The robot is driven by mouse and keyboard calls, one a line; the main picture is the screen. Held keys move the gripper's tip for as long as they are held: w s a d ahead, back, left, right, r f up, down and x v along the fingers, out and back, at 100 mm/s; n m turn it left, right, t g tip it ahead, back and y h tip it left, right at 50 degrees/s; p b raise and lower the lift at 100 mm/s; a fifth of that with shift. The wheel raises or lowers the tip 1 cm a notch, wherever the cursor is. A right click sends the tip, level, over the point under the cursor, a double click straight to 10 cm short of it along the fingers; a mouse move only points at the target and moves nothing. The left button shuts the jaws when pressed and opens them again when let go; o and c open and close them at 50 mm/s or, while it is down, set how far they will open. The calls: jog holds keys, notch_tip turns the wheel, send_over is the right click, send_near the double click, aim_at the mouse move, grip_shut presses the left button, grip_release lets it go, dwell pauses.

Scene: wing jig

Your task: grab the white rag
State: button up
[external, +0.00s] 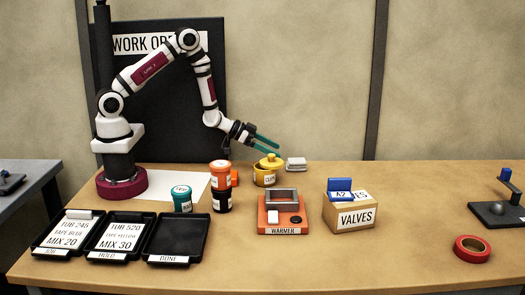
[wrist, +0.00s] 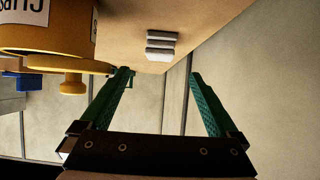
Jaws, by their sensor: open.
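The white rag (external: 296,163) is a small folded stack at the back of the table, just right of the yellow pot. In the wrist view the rag (wrist: 161,45) shows as a layered white block on the tabletop, ahead of the fingers and between their lines. My gripper (external: 265,144) is open and empty, with green fingers, above and to the left of the rag. In the wrist view my gripper (wrist: 160,75) has its two fingers wide apart. Nothing hides the rag, and no finger visibly touches it.
The yellow lidded pot (external: 264,177) stands close beside the rag, below my fingers; it also looms at upper left in the wrist view (wrist: 45,30). The warmer (external: 283,215) and the valves box (external: 352,215) stand in front. The table right of the rag is clear.

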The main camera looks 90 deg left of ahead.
aim_at(296, 160)
jog(key=x, duration=0.9)
jog(key=shift+w+f, duration=0.1)
jog(key=shift+w, duration=0.2)
jog(key=c, duration=1.5)
